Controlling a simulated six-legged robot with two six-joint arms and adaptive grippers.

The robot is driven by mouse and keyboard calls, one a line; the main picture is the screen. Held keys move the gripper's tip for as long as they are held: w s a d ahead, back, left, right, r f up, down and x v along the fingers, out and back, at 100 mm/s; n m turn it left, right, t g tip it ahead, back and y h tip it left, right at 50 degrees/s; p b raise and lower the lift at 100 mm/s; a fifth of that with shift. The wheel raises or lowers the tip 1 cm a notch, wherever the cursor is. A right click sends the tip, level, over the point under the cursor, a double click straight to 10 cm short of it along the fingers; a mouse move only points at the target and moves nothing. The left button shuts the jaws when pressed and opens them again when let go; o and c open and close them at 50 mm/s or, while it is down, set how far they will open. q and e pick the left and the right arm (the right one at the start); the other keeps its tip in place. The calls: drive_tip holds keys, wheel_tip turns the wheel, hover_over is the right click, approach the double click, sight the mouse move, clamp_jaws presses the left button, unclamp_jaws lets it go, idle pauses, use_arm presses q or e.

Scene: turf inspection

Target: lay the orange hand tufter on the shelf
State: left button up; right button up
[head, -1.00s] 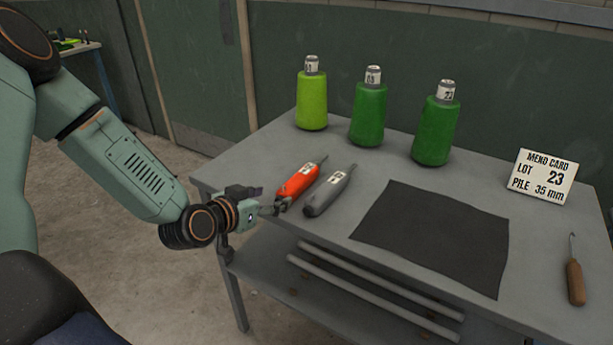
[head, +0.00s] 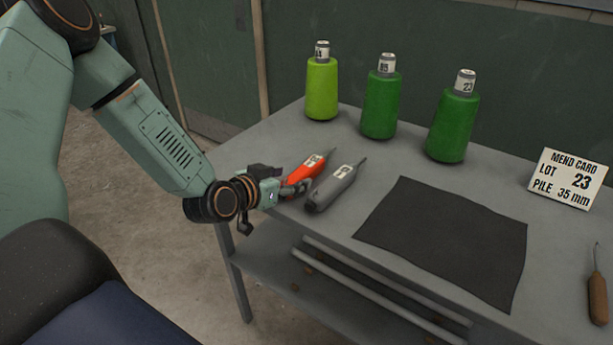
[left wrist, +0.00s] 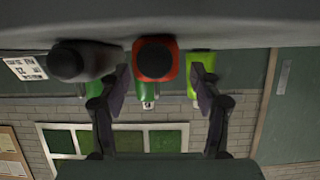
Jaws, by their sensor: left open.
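The orange hand tufter (head: 308,173) lies on the grey table top near its left edge, its thin tip pointing away. My left gripper (head: 297,190) is open at the near end of the tufter. In the left wrist view the fingers of this gripper (left wrist: 161,78) stand apart on either side of that end, and grip contact does not show. The lower shelf (head: 272,258) under the table top is partly hidden by the top. My right gripper is not in view.
A grey hand tufter (head: 334,187) lies close beside the orange one. A dark mat (head: 445,240), a card (head: 567,178), a wooden-handled hook (head: 598,298) and three green cones (head: 381,105) occupy the table top. Two rails (head: 375,297) run along the shelf area.

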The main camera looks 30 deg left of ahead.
sight(298, 173)
use_arm(q)
drive_tip(key=shift+b+x, duration=0.6)
drive_tip(key=shift+x, duration=0.7)
drive_tip(key=shift+d+r+b+x, duration=0.1)
drive_tip(key=shift+r+b+x, duration=0.05)
drive_tip(key=shift+x, duration=0.55)
drive_tip(key=shift+d+r+b+x, duration=0.1)
drive_tip(key=shift+b+x, duration=0.05)
drive_tip(key=shift+x, duration=0.6)
drive_tip(key=shift+s+a, duration=0.1)
drive_tip(key=shift+s+r, duration=0.1)
drive_tip(key=shift+c, duration=0.7)
drive_tip(key=shift+w, duration=0.2)
drive_tip(key=c, duration=0.4)
drive_tip(key=shift+s, duration=0.1)
drive_tip(key=c, duration=0.7)
clamp_jaws()
